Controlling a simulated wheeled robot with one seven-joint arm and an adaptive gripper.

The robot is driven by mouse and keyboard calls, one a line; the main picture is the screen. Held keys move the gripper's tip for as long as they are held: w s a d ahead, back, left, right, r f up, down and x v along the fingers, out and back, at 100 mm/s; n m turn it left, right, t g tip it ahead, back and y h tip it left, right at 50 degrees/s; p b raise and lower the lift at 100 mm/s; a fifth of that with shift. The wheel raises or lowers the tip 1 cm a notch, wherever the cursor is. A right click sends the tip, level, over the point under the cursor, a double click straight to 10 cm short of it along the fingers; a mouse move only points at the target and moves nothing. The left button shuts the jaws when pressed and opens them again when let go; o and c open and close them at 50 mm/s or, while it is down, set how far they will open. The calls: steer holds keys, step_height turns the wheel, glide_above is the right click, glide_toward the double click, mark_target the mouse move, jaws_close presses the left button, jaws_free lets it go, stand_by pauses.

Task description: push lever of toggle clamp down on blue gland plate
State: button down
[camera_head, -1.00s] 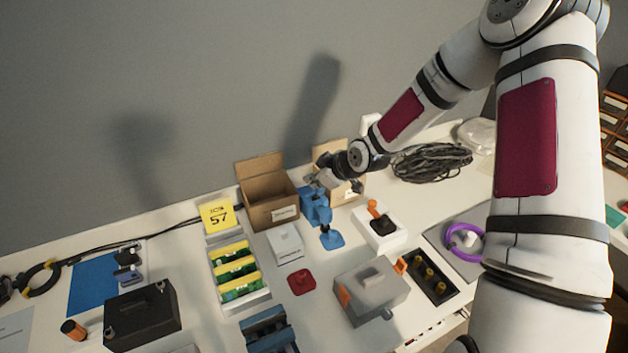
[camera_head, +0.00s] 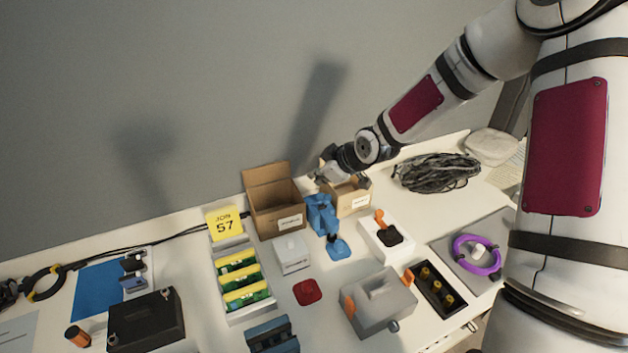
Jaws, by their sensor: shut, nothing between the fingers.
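A blue upright fixture (camera_head: 320,213) with a small blue foot (camera_head: 339,248) stands in front of the cartons. I cannot make out a lever on it, nor tell whether it is the toggle clamp. A flat blue plate (camera_head: 96,289) lies at the far left, with small dark clamp-like parts (camera_head: 133,264) along its right side. A white block (camera_head: 375,237) carries an orange-tipped lever (camera_head: 380,217) on a black base. My gripper (camera_head: 321,177) is shut and empty, just above the top of the blue fixture; a small gap seems to show.
An open carton (camera_head: 275,208) and a smaller carton (camera_head: 352,196) stand behind. A grey box (camera_head: 378,302), red pad (camera_head: 307,291), white box (camera_head: 292,254) and yellow-green modules (camera_head: 243,284) crowd the front. A cable coil (camera_head: 436,173) lies at the right. The wall is close behind.

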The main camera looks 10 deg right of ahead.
steer(key=s+d+r+m+g+h, duration=0.1)
steer(key=s+d+r+m+h, duration=0.15)
steer(key=s+r, duration=0.7)
steer(key=s+d+r+m+g+h, duration=0.1)
steer(key=s+d+r+m+h, duration=0.15)
steer(key=s+r, duration=0.65)
steer(key=s+a+r+m, duration=0.1)
steer(key=s+r+m, duration=0.2)
steer(key=s, duration=0.6)
steer(key=s+a+r+m, duration=0.2)
steer(key=s, duration=0.7)
steer(key=w+d+f+n+h, duration=0.15)
steer(key=w+d, duration=0.35)
steer(key=w, duration=0.5)
steer(key=n+t+y, duration=0.2)
steer(key=n+y, duration=0.5)
steer(key=n, duration=0.2)
glide_above(325, 202)
steer(key=s, duration=0.2)
step_height(325, 202, down, 19)
steer(key=b+x, duration=0.4)
steer(key=x, duration=0.6)
steer(key=shift+s+d+f+m+h+p, duration=0.15)
steer(key=shift+s+d+f+p, duration=0.15)
steer(key=shift+s+d, duration=0.3)
steer(key=shift+s+d+f+m+h+p, duration=0.1)
steer(key=shift+s+d+f+p, duration=0.15)
steer(key=shift+s+d, duration=0.35)
